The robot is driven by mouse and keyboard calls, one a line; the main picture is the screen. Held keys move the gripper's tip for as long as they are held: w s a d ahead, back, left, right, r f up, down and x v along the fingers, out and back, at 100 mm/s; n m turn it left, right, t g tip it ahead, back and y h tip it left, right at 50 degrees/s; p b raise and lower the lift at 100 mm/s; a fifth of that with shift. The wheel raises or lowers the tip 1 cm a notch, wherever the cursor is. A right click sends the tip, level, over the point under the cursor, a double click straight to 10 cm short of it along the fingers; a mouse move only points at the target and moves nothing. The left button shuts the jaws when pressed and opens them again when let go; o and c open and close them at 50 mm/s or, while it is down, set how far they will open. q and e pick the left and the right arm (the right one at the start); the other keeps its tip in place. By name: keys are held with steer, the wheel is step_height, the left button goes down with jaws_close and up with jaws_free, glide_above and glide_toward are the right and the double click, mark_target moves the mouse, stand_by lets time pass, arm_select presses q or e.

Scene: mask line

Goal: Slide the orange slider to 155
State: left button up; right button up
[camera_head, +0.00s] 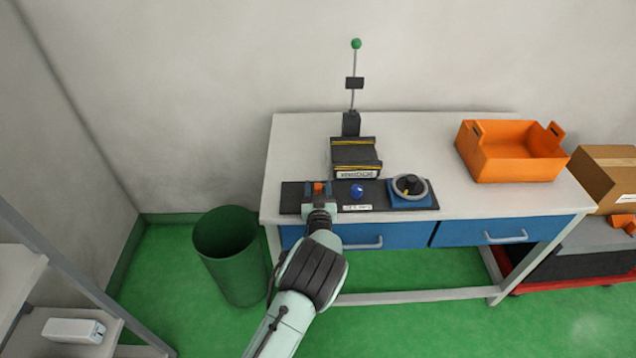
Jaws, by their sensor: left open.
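The orange slider (318,187) shows as a small orange piece at the left part of a dark control panel (292,198) on the workbench. My left gripper (319,191) is open at the slider, with its fingers close around or just in front of it. I cannot tell whether the fingers touch it. The gripper and wrist hide the slider's lower part and the nearby panel. No scale reading for 155 can be made out. My right gripper is not in view.
A blue knob (357,191) and a dial on a blue base (409,188) sit to the right on the panel. Behind stands a black device (354,155) and a thin rod with a green ball (356,44). An orange crate (512,165) is at the right. A green bin (232,255) stands left of the bench.

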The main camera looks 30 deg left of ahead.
arm_select(q)
steer(key=shift+x, duration=1.1)
jaws_close()
steer(key=shift+w+d+f+b, duration=0.1)
steer(key=shift+w+d+b, duration=0.2)
steer(key=shift+d, duration=0.15)
steer(key=shift+w+d+b, duration=0.25)
steer(key=shift+d+b, duration=0.05)
steer(key=shift+d, duration=0.15)
jaws_free()
